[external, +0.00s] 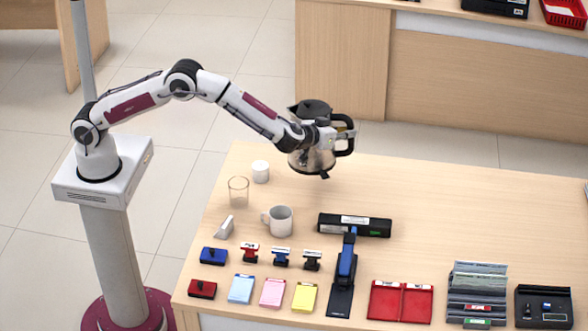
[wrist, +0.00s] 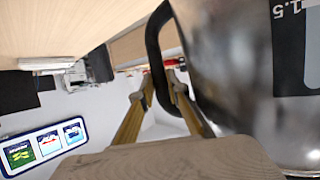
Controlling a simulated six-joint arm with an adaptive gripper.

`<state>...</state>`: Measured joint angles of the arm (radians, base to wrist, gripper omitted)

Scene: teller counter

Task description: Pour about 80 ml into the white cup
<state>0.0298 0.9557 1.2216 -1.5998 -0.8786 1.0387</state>
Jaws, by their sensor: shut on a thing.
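A kettle (external: 313,158) with a black lid and a shiny body is held above the back left of the counter, close to upright. Its black handle is on the right. My gripper (external: 340,134) is shut on that handle. In the wrist view, the fingers (wrist: 160,90) are at the black handle (wrist: 153,50), beside the shiny kettle body (wrist: 225,70). A white mug (external: 282,222) with its handle to the left stands upright on the counter, below and left of the kettle. A smaller white cup-like container (external: 261,172) stands farther back. The liquid level is not clear.
An empty-looking clear glass (external: 238,191) stands between the mug and the counter's left edge. The counter's right middle (external: 470,210) is clear.

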